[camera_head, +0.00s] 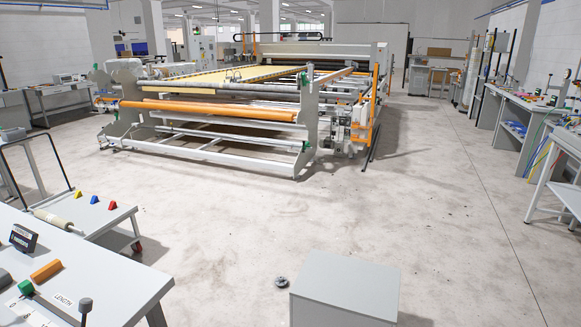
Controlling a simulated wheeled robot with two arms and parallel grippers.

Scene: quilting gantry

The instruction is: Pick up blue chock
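The blue chock (94,199) is a small wedge on a low grey cart (110,215) at the left. It sits in a row between a yellow chock (78,193) and a red chock (112,205), with gaps between them. A pale roll (55,218) lies on the cart in front of the chocks. Neither of my grippers shows in the head view.
A control desk (110,280) with knobs stands in the near left, partly hiding the cart. A grey box (345,290) stands at the bottom centre. The quilting gantry (220,115) fills the middle distance. Open floor (400,210) lies to the right.

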